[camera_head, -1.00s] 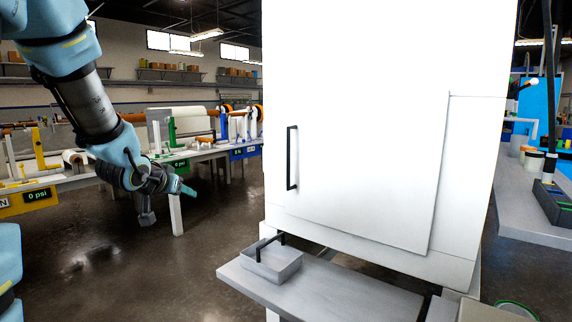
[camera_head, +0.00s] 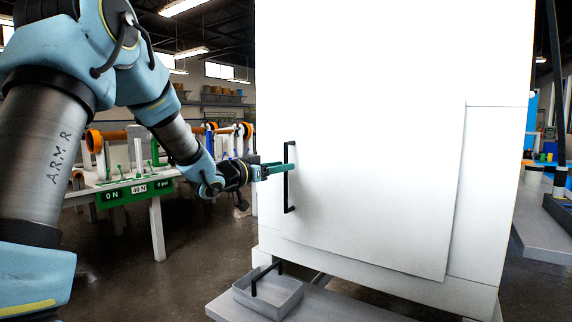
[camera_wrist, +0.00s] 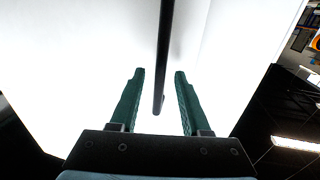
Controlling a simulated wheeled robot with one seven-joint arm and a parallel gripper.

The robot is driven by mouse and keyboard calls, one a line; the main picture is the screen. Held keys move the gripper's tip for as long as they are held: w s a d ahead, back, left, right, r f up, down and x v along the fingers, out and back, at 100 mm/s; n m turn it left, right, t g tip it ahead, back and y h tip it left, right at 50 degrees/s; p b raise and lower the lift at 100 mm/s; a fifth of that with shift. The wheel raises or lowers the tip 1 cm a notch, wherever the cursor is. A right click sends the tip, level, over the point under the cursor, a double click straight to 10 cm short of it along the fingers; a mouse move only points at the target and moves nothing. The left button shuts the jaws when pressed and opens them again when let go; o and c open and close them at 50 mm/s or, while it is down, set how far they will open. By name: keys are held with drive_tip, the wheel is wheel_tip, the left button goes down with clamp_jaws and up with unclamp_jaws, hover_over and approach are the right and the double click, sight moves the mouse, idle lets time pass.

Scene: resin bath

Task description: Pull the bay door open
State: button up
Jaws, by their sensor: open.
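The bay door (camera_head: 385,190) is a white panel on the front of a tall white cabinet, and it looks closed. A black vertical bar handle (camera_head: 287,178) is on its left side. My gripper (camera_head: 280,168) is at the handle, level with its upper middle part. In the wrist view, my gripper (camera_wrist: 158,100) has its two green fingers apart, with the black handle (camera_wrist: 164,60) running between them. A gap shows on each side of the handle, so neither finger visibly touches it.
A grey shelf (camera_head: 330,304) juts out below the door and carries a grey tray (camera_head: 268,294) with a black handle. A workbench with a green display panel (camera_head: 135,192) stands behind my arm at left. Another bench (camera_head: 540,235) is at right.

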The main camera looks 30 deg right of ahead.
drive_tip(key=shift+x, duration=1.2)
drive_tip(key=shift+c, duration=0.4)
clamp_jaws()
